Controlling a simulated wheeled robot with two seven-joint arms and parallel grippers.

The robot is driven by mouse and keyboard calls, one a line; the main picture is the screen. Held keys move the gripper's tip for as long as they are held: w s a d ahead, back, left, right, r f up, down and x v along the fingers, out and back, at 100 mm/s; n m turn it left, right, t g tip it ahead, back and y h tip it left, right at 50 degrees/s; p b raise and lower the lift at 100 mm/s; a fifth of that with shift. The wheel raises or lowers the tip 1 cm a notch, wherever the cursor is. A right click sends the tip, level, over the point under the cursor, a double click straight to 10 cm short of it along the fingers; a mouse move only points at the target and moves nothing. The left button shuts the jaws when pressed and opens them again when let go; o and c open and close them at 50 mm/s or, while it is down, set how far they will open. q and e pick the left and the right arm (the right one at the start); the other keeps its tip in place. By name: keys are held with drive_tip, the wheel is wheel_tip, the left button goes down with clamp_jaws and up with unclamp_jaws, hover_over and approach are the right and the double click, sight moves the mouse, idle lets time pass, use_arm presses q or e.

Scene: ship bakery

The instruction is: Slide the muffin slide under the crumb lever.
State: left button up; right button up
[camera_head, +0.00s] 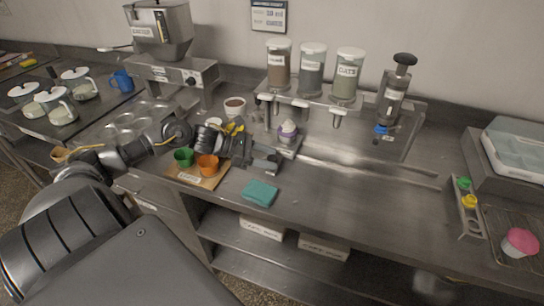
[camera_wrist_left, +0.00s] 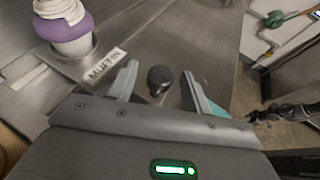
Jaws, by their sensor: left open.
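The muffin slide (camera_head: 291,149) is a metal piece on the counter in front of the dispensers. It carries a muffin (camera_head: 288,132) with a purple case and white top. In the left wrist view the slide has a MUFFIN label (camera_wrist_left: 105,67), and a dark round knob (camera_wrist_left: 160,78) stands in front of it. My left gripper (camera_head: 279,160) is open, with the knob between its fingers in the wrist view; I cannot tell whether they touch it. Levers hang below the dispensers, one under OATS (camera_head: 346,88). The other two labels, on the brown (camera_head: 279,68) and grey (camera_head: 311,72) jars, are too small to read.
An orange cup (camera_head: 207,165) and a green cup (camera_head: 184,157) stand on a wooden board by my left forearm. A teal cloth (camera_head: 260,193) lies near the counter's front edge. The counter right of the cloth is largely clear. A plunger device (camera_head: 393,95) stands right of the dispensers.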

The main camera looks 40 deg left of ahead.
use_arm(q)
drive_tip(key=shift+x, duration=0.75)
drive_tip(key=shift+d, duration=0.1)
drive_tip(key=shift+r, duration=0.1)
clamp_jaws()
drive_tip(key=a+b, duration=0.1)
drive_tip(key=s+a, duration=0.1)
drive_tip(key=a+b, duration=0.1)
drive_tip(key=a, duration=0.1)
drive_tip(key=shift+s+f+b, duration=0.25)
drive_tip(key=shift+f+b, duration=0.05)
drive_tip(key=shift+b, duration=0.05)
drive_tip(key=shift+a+r, duration=0.15)
drive_tip(key=shift+a, duration=0.05)
drive_tip(key=shift+r, duration=0.15)
